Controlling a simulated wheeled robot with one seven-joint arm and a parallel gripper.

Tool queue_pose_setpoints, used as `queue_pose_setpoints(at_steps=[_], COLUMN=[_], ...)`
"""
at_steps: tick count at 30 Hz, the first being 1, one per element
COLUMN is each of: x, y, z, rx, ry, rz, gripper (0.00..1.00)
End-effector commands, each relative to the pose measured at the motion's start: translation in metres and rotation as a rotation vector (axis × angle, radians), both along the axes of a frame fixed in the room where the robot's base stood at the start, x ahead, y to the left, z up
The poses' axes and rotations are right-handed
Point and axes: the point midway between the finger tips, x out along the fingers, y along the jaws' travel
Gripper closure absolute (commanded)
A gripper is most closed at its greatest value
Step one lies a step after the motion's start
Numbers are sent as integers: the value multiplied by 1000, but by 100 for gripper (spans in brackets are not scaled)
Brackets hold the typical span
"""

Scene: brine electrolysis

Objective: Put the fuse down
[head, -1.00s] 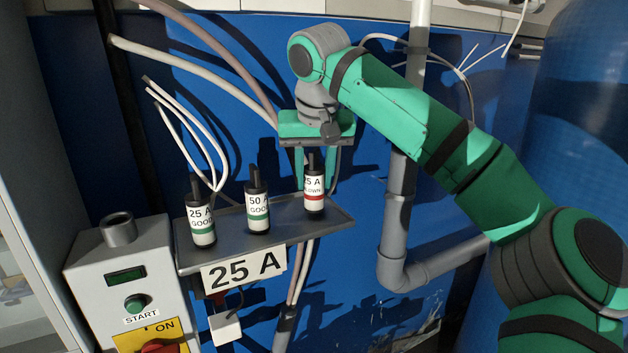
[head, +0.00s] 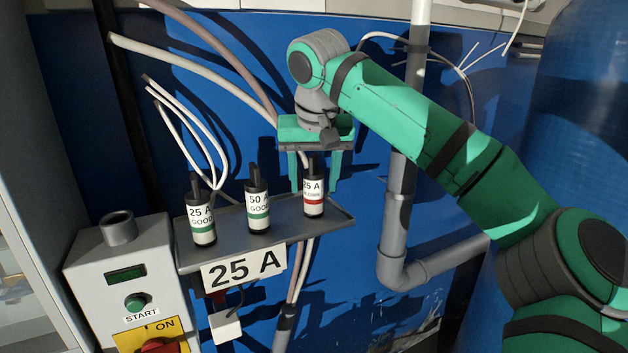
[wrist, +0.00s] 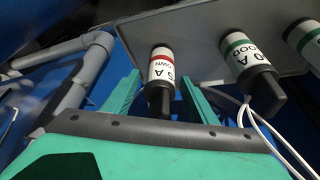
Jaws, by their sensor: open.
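The fuse with the red band (head: 313,197), marked 25 A and what looks like BLOWN, stands upright at the right end of the grey shelf (head: 325,226). It also shows in the wrist view (wrist: 161,72), between the fingers. My gripper (head: 314,190) is open around the top of this fuse, with a green finger on each side and a gap to it. In the wrist view my gripper (wrist: 160,90) shows its two fingers spread. A 50 A GOOD fuse (head: 257,208) stands mid-shelf and a 25 A GOOD fuse (head: 201,222) at the left, both green-banded.
A 25 A label (head: 244,268) hangs on the shelf front. A grey box (head: 92,268) with a round socket (head: 118,228), START button (head: 136,302) and red switch (head: 160,346) stands at left. Cables hang behind the shelf. A grey pipe (head: 395,230) runs at right.

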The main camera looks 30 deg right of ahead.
Motion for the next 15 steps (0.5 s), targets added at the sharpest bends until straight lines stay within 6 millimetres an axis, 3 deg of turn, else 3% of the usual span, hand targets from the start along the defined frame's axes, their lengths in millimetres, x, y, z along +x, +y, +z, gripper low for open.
queue_pose_setpoints(at_steps=[5, 15], x=[-7, -30], y=[4, 15], z=[22, 84], rx=[1, 0], ry=[-3, -2], rz=[1, 0], gripper=[48, 48])
